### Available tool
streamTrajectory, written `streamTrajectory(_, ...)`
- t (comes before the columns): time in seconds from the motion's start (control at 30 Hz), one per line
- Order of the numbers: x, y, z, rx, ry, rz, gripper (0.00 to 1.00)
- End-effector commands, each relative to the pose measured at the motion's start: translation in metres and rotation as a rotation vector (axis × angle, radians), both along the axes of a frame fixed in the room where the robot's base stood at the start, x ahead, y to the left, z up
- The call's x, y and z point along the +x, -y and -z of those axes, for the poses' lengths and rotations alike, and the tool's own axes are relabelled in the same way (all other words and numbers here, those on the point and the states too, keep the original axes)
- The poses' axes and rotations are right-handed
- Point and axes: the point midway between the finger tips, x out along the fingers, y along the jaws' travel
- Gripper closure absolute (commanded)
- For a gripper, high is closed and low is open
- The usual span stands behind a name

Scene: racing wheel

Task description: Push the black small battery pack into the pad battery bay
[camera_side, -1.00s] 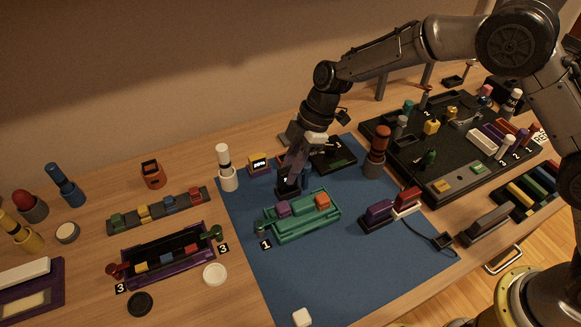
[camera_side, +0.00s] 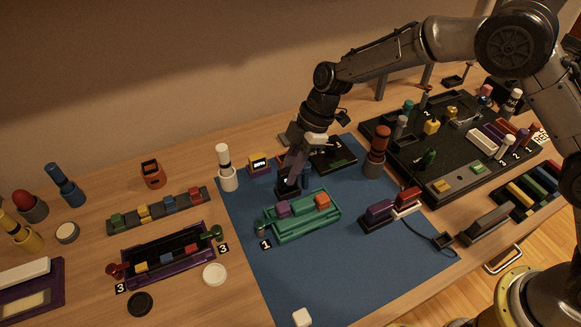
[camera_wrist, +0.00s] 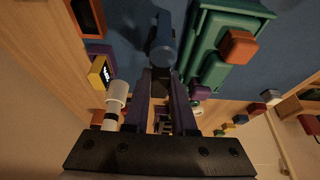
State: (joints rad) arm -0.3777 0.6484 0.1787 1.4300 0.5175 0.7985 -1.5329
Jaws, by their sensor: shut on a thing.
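My gripper (camera_side: 286,191) is low over the blue mat, just behind the green tray. In the wrist view its fingers (camera_wrist: 161,76) are close together on a dark rounded piece (camera_wrist: 163,42). I cannot tell for certain that this piece is the black small battery pack. In the side view the fingers and arm largely hide it. A black pad-like board (camera_side: 335,154) with a small green mark lies behind and to the right of my gripper. I cannot make out a battery bay.
The green tray (camera_side: 322,217) with a purple and an orange block is close in front. A white-topped cylinder (camera_side: 226,170) and a yellow device with a lit display (camera_side: 258,165) stand to the left. A red-brown cylinder (camera_side: 378,146) stands right. The mat's front (camera_side: 350,275) is mostly clear.

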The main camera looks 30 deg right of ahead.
Motion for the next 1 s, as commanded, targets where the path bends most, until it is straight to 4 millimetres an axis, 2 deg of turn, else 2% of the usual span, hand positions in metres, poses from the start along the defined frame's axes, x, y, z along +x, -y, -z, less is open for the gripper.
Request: streamTrajectory(1.0,0.001,0.000,0.023,0.001,0.001,0.000,1.00)
